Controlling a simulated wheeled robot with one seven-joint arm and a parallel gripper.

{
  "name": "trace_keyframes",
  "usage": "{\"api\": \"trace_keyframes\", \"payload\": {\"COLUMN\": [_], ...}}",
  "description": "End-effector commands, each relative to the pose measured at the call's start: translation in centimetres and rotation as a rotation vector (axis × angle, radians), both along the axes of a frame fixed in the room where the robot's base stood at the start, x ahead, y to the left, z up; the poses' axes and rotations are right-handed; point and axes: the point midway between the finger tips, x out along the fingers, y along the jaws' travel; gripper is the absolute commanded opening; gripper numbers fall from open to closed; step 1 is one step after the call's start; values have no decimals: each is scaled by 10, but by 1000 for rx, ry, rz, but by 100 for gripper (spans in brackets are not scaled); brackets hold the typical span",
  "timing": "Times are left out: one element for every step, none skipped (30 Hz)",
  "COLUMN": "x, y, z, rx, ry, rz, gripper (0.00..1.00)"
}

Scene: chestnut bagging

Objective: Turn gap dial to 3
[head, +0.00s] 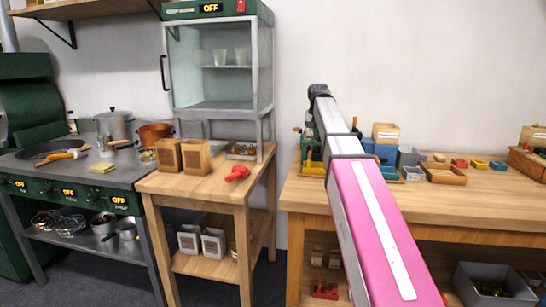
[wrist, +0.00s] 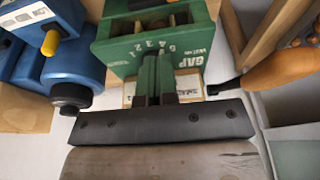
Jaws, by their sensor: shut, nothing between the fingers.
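The green machine with the gap dial stands in the wrist view (wrist: 112,50). Its face carries the word GAP and a row of numbers, shown upside down. My gripper (wrist: 156,54) is shut and empty, with its fingers reaching in front of this face. The fingers cover the middle of the face, so the dial's knob and its setting cannot be made out. I cannot tell whether the fingers touch it. In the head view the green machine (head: 311,158) shows at the left end of the right workbench, partly hidden behind my pink and grey arm.
A blue machine with a yellow knob (wrist: 50,43) stands left of the green one, and a wooden handle (wrist: 280,70) lies to the right. The workbench (head: 480,205) holds a wooden tray (head: 443,178) and small boxes. Its front middle is mostly clear.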

Motion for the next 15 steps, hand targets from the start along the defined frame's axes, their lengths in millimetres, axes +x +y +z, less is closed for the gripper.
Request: {"api": "trace_keyframes", "payload": {"x": [-2,-2,-3,-3,-3,-3,-3,-3,-3,-3,-3,-3,-3,-3,-3], "y": [0,0,0,0,0,0,0,0,0,0,0,0,0,0,-1], "z": [-6,-6,-7,-7,-7,-8,-8,-8,-9,-9,-9,-10,-10,-10,-10], "rx": [3,3,3,3,3,3,3,4,4,4,4,4,4,4,4], "ry": [13,13,14,15,16,17,17,18,19,20,20,21,21,21,21], "rz": [0,0,0,0,0,0,0,0,0,0,0,0,0,0,0], "gripper": [0,0,0,0,0,0,0,0,0,0,0,0,0,0,0]}}
